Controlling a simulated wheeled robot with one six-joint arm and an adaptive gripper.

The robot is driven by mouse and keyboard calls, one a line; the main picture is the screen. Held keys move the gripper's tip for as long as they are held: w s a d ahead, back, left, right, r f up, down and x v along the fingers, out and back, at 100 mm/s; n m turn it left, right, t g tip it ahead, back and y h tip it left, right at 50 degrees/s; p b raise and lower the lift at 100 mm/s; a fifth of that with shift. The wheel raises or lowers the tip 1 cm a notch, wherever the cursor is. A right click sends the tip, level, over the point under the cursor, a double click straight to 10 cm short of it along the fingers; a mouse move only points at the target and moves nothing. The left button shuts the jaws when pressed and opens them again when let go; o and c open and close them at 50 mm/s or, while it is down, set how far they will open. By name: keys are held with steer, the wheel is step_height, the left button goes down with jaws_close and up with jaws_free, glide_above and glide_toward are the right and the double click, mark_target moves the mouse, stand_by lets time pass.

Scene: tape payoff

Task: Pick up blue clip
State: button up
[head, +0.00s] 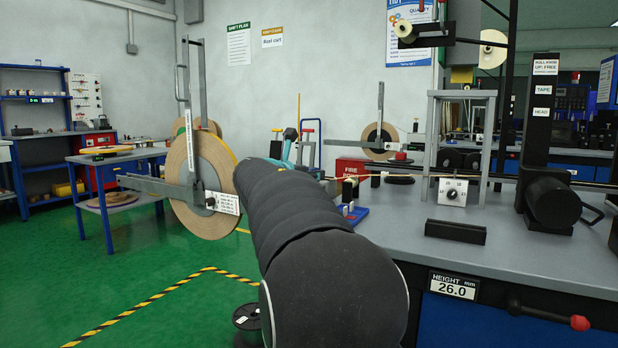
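No blue clip can be made out for certain. A small blue tray (354,216) with little upright pieces, too small to identify, lies at the near left edge of the grey bench (400,238), partly hidden by my arm. My arm reaches forward from the bottom middle and covers the centre of the view. My gripper is hidden beyond the arm, so its fingers and anything in them do not show.
A large tape reel (210,158) hangs left of my arm; another reel (379,137) stands behind. A grey frame (433,150), black block (455,231) and black roll post (538,120) stand on the bench. A red-ended lever (579,323) juts from its front. Green floor (120,270) is open left.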

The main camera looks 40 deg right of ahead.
jaws_close()
steer(key=shift+r, duration=0.15)
